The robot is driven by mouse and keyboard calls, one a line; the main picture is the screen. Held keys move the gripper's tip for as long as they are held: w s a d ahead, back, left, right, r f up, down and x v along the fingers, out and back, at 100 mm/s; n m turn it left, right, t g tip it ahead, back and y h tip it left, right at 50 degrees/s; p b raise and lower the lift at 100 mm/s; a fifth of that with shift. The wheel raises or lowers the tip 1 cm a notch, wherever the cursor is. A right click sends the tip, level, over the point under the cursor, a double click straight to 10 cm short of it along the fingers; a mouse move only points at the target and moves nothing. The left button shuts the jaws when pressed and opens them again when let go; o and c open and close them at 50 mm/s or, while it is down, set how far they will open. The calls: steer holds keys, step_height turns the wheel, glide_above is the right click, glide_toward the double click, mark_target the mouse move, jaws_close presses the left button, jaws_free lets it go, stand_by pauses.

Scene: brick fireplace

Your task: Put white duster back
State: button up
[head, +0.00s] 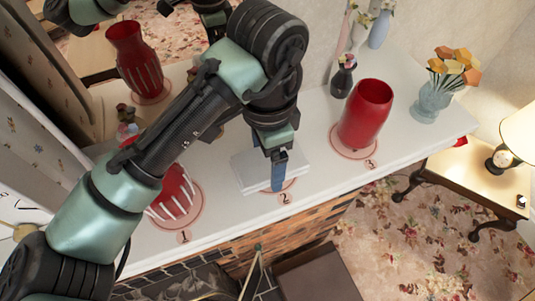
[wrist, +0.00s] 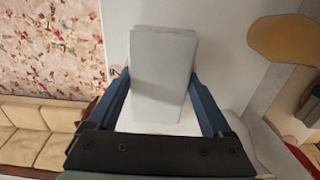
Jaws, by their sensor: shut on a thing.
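The white duster appears as a plain white block (head: 248,172) over the marked circle 2 (head: 292,186) on the white mantel. It also shows in the wrist view (wrist: 163,70), between the two blue fingers. My gripper (head: 278,172) points down and is shut on the block, with one blue finger on its near side. The block covers part of the circle. I cannot tell whether its underside touches the mantel. My gripper hides part of the block in the head view.
A red vase (head: 366,112) stands at circle 3. A red vase with white stripes (head: 176,192) stands at circle 1, partly behind my arm. The mantel's front edge drops to the brick fireplace.

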mark_target(268, 160)
steer(key=shift+f, duration=0.1)
steer(key=o, duration=1.1)
steer(key=shift+r+b, duration=1.05)
steer(key=shift+r, duration=5.1)
